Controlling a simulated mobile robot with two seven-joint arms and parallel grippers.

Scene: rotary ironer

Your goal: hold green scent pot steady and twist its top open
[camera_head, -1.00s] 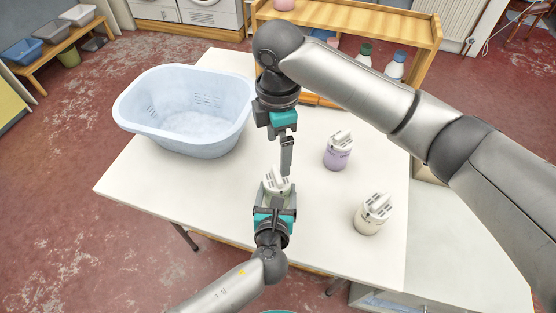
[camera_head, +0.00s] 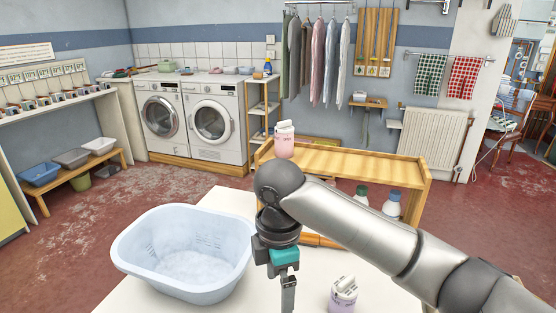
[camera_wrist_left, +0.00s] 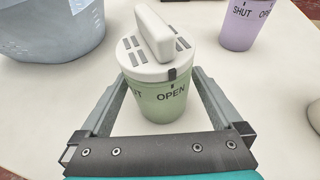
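The green scent pot (camera_wrist_left: 160,102) stands upright on the table in the left wrist view, with a white top (camera_wrist_left: 154,50) and raised grip bar. A dark mark on the top's rim sits above the word OPEN; part of SHUT shows to the left. My left gripper (camera_wrist_left: 160,90) has its fingers along both sides of the pot, seemingly touching it. The pot and left gripper are out of the head view. My right gripper (camera_head: 288,292) points down over the table at the head view's bottom edge. Its fingers are seen edge-on, and their tips are cut off.
A light blue basin (camera_head: 185,255) stands on the white table (camera_head: 235,205), left of my right gripper. A purple pot (camera_head: 343,296) stands to its right and also shows in the left wrist view (camera_wrist_left: 243,24). A wooden shelf (camera_head: 350,160) with a pink pot (camera_head: 284,140) stands behind.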

